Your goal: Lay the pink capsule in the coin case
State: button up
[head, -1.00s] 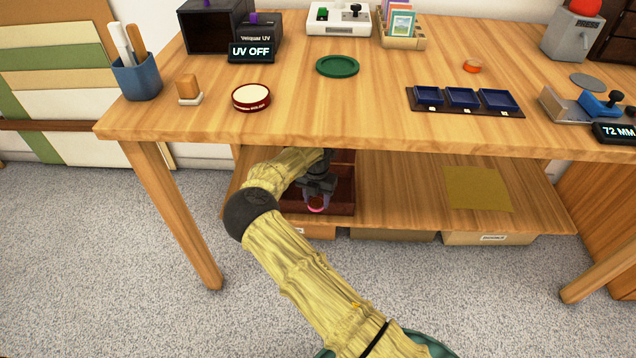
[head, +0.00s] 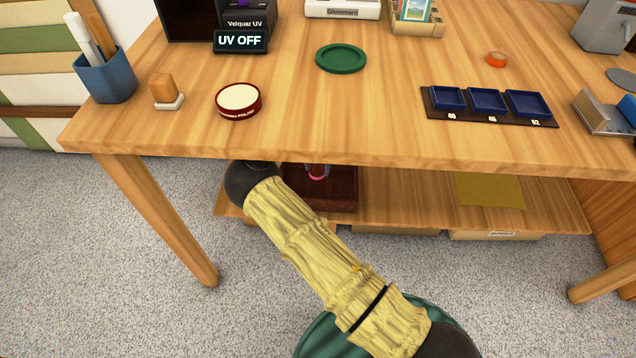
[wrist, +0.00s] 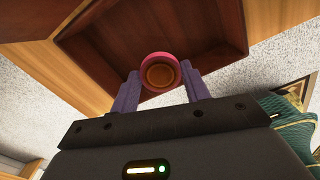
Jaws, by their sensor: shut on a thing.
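The pink capsule (wrist: 159,57) is a round ring with a brown-orange coin-like middle, held between the purple fingertips of my gripper (wrist: 158,88) in the wrist view. In the head view a bit of the pink capsule (head: 317,176) shows under the table's front edge, with my gripper (head: 318,168) mostly hidden. The coin case appears to be the open dark red-brown wooden tray (head: 335,201) on the lower shelf. In the wrist view the case (wrist: 100,50) lies beyond the capsule. I cannot tell whether the capsule touches its floor.
The tabletop (head: 390,130) overhangs the lower shelf (head: 400,208) and hides most of my wrist. A mustard mat (head: 490,190) lies on the shelf at right. Cardboard boxes (head: 497,235) stand beneath. A red-rimmed tin (head: 239,101), green dish (head: 341,58) and blue trays (head: 487,101) are on top.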

dwell(0.3)
jog(key=b, duration=0.3)
send_over(318, 191)
jog(key=shift+s+f, duration=0.15)
jog(key=shift+f, duration=2.3)
jog(key=shift+f+b, duration=1.4)
jog(key=shift+f, duration=1.1)
jog(key=shift+f, duration=0.15)
jog(key=o, duration=1.1)
jog(key=shift+a, duration=0.1)
jog(key=shift+c, duration=0.2)
